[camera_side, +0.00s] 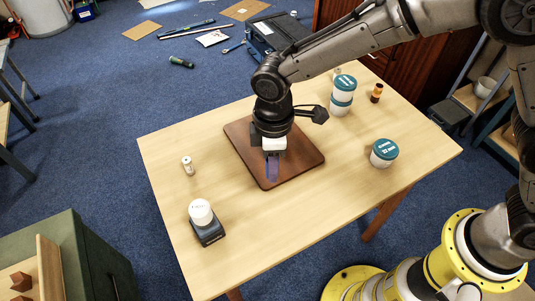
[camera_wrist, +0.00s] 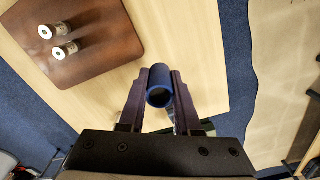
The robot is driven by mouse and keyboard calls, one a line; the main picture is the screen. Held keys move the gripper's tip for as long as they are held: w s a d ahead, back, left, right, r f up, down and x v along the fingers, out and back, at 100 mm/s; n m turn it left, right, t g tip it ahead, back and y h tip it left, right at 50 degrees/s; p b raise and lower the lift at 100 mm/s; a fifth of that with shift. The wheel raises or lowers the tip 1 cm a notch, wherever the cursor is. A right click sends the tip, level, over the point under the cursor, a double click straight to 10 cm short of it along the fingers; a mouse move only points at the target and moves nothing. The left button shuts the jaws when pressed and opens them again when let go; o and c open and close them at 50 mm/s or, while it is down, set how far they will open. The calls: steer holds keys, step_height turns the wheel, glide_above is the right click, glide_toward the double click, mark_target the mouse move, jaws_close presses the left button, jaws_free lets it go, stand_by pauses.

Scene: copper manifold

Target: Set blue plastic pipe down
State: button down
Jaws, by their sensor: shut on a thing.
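My gripper (camera_side: 272,158) is shut on the blue plastic pipe (camera_wrist: 160,78), which stands between the two fingertips in the wrist view. In the side view the pipe (camera_side: 272,172) shows as a small blue piece below the fingers, in front of the brown board (camera_side: 302,158). In the wrist view the board (camera_wrist: 105,58) lies to the upper left of the pipe, and bare table lies behind the pipe. I cannot tell whether the pipe's lower end touches anything.
Two pale cylindrical fittings (camera_wrist: 58,40) sit on the board. Teal-lidded tubs (camera_side: 342,100) and (camera_side: 384,158) a single tub, plus an orange-black bottle (camera_side: 376,93), stand right. A small white bottle (camera_side: 188,166) and a white-topped dark device (camera_side: 205,228) stand left. The table's front is clear.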

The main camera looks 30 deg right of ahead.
steer(key=shift+d+r, duration=0.1)
steer(key=shift+d, duration=0.15)
steer(key=w+d+f+m, duration=0.1)
steer(key=d+f+m, duration=0.2)
steer(key=d, duration=1.1)
steer(key=w+d+f+m, duration=0.2)
steer(key=d+m, duration=0.7)
steer(key=d, duration=0.5)
steer(key=shift+w+d+f+m, duration=0.3)
steer(key=shift+d+f+m, duration=0.1)
steer(key=shift+f, duration=0.1)
